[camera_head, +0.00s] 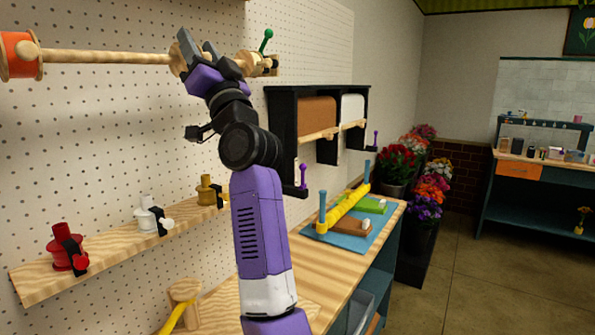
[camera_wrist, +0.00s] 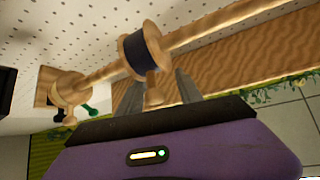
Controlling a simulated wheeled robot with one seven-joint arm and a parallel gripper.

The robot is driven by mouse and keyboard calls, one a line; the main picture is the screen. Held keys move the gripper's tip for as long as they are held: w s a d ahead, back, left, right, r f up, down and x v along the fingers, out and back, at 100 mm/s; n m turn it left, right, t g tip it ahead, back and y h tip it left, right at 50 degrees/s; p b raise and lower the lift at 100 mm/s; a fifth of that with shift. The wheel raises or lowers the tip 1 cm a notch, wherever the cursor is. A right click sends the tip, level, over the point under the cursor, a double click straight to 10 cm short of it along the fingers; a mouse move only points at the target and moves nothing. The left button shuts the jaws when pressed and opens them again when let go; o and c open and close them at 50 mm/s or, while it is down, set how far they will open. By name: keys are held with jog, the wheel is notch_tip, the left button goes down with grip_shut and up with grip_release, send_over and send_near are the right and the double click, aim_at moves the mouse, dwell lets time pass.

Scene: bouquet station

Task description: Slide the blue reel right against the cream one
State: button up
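The blue reel (camera_wrist: 139,53) has a dark blue band between pale wooden flanges and sits on a wooden rod (camera_wrist: 200,32). The rod also shows in the head view (camera_head: 105,57). My gripper (camera_wrist: 157,76) is at the reel, fingers apart, one near each flange; I cannot tell whether they touch it. In the head view my gripper (camera_head: 188,50) is at the rod and hides the reel. A pale tan round piece (camera_wrist: 71,88) is near the rod's end; I cannot tell whether it is the cream reel.
An orange reel (camera_head: 21,55) is at the rod's left end. A green knob (camera_head: 267,36) stands by the right end. A wall shelf (camera_head: 115,252) below holds red, white and yellow spools. A black wall rack (camera_head: 291,110) and a workbench (camera_head: 300,268) are to the right.

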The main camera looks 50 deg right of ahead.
jog(key=s+a+p, duration=0.2)
jog(key=a+p, duration=0.2)
jog(key=a, duration=0.7)
jog(key=s+d+r+b+v, duration=0.1)
jog(key=b+v, duration=0.2)
jog(key=v, duration=0.8)
jog(key=s+d+f+g+h+b, duration=0.1)
jog(key=s+d+f+h, duration=0.1)
jog(key=s+d+f, duration=0.3)
jog(key=s+d+f+g+h+b, duration=0.1)
jog(key=s+d+f, duration=0.4)
jog(key=d+f, duration=0.5)
jog(key=shift+s+f+n+g+h, duration=0.3)
jog(key=shift+f+n+h, duration=0.1)
jog(key=shift+f+h, duration=0.3)
jog(key=shift+r, duration=0.1)
